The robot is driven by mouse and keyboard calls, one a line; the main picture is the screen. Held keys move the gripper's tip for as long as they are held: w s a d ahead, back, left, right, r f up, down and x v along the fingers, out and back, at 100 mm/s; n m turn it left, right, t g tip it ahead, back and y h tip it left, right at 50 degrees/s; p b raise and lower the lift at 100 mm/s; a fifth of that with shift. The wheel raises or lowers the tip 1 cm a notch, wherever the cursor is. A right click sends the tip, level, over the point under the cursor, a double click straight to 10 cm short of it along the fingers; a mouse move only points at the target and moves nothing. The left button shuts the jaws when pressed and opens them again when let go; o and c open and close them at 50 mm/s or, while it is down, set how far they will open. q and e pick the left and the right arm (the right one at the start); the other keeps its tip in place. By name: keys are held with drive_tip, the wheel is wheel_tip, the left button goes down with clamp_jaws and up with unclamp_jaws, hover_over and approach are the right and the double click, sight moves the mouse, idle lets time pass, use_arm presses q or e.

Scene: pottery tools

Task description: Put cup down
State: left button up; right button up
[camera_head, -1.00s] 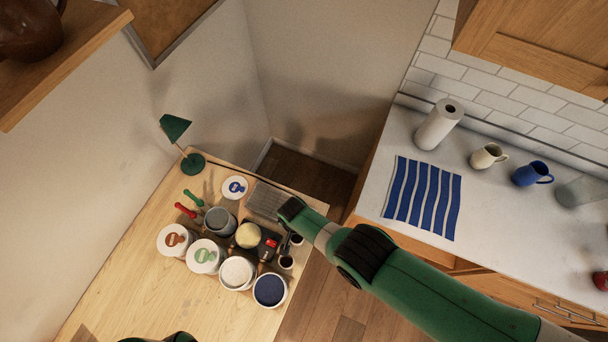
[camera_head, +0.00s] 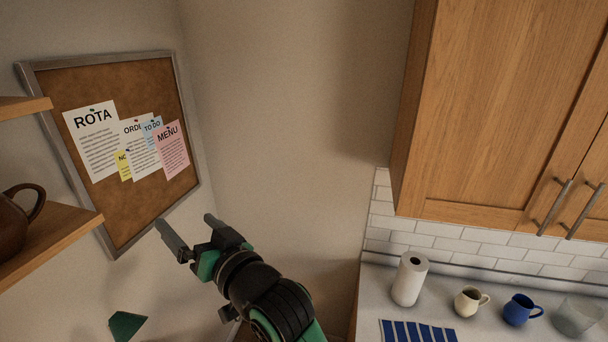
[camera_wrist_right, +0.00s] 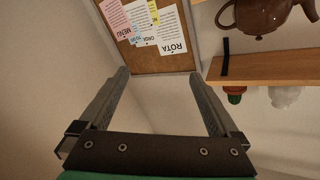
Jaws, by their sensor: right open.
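A cream cup (camera_head: 469,301) and a blue cup (camera_head: 521,310) stand upright on the white counter at the right in the head view. My right gripper (camera_head: 192,230) is raised in front of the wall near the corkboard, well to the left of both cups. Its jaws are open and nothing is between them. In the right wrist view the two fingers (camera_wrist_right: 160,78) are also spread and empty, facing the corkboard. My left gripper is not in view.
A paper towel roll (camera_head: 409,281), a blue-striped cloth (camera_head: 418,331) and a clear container (camera_head: 577,318) are on the counter, under a wooden cabinet (camera_head: 490,110). The corkboard (camera_head: 150,84) hangs left. A shelf (camera_head: 50,238) holds a brown pot (camera_head: 14,222).

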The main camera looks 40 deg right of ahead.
drive_tip(key=s+d+r+n+t, duration=0.2)
drive_tip(key=s+r+t, duration=0.2)
drive_tip(key=s+r, duration=0.7)
drive_tip(key=s+d+r+n+t, duration=0.2)
drive_tip(key=s+r+t, duration=0.3)
drive_tip(key=s+r, duration=0.7)
drive_tip(key=shift+s+d+r, duration=0.2)
drive_tip(key=shift+d, duration=0.5)
